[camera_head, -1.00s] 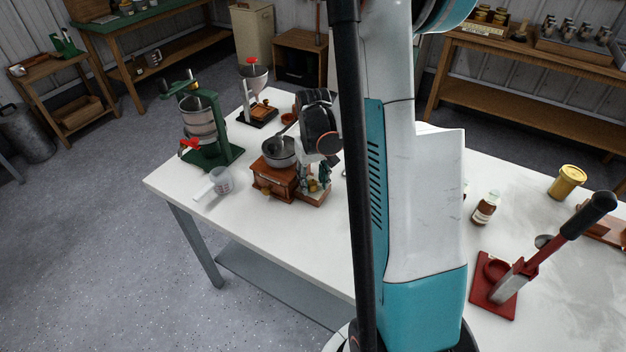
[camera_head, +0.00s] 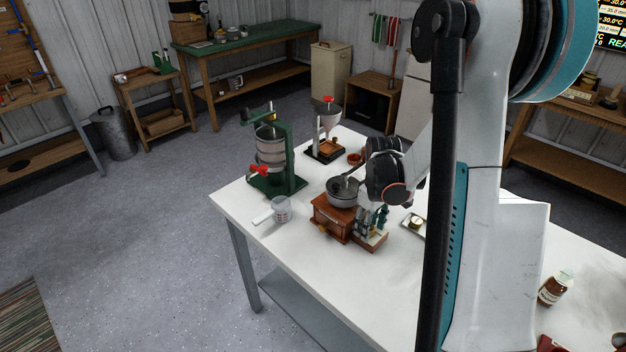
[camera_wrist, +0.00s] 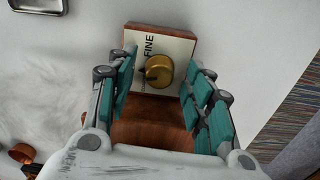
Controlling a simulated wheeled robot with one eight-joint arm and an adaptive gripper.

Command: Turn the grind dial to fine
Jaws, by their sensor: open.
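The grinder (camera_head: 333,216) is a brown wooden box with a grey metal bowl on top, near the left end of the white table. Its grind dial (camera_wrist: 158,71) is a brass knob on a pale plate (camera_wrist: 170,45) marked "FINE"; a dark pointer shows at the knob's left side. My gripper (camera_wrist: 160,88) is open, with its teal finger pads on either side of the dial, apart from it. In the head view my gripper (camera_head: 372,222) is beside the grinder's right side, pointing down over its low base. The rest of the plate's lettering is partly hidden.
A funnel stand (camera_head: 326,130) is behind. A small metal tray (camera_head: 415,224) lies close on the right.

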